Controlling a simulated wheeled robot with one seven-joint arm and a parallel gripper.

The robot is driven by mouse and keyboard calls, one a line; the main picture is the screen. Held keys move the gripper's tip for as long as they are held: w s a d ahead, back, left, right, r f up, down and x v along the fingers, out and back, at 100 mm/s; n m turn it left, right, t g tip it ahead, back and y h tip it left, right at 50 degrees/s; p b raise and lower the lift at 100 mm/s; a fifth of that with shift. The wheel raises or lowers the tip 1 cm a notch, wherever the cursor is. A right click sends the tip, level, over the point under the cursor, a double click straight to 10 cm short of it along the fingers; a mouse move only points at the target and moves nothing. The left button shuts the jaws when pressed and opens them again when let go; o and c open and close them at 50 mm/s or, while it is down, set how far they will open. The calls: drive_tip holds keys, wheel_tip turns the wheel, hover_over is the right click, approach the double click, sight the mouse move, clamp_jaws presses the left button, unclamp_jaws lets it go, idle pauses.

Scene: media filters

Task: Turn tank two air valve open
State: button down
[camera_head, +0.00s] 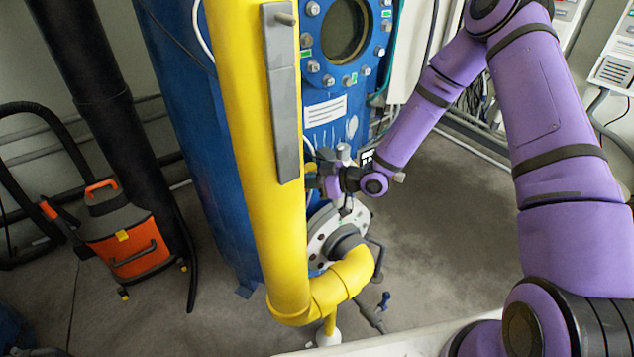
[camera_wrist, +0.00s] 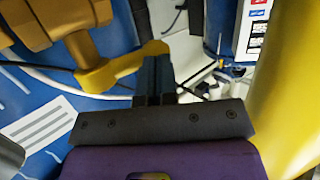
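A brass-yellow valve (camera_wrist: 45,20) with a yellow lever handle (camera_wrist: 110,68) is at the upper left of the wrist view, in front of the blue tank. The lever points right and slightly up. The dark fingers of my gripper (camera_wrist: 155,68) look closed together, with their tips at the lever's outer end. I cannot tell whether they touch it. In the head view my gripper (camera_head: 325,183) is beside the blue tank (camera_head: 327,120), just right of the thick yellow pipe. A small yellow part of the valve (camera_head: 310,168) shows there, mostly hidden.
The thick yellow pipe (camera_head: 250,130) stands close to my gripper and also fills the right side of the wrist view (camera_wrist: 285,80). A flanged port (camera_head: 322,235) is below my gripper. An orange vacuum (camera_head: 120,235) stands left. Open floor (camera_head: 440,220) lies right.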

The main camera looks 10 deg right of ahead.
drive_tip(key=shift+r+x, duration=0.2)
drive_tip(key=shift+x, duration=0.7)
drive_tip(key=shift+a, duration=0.2)
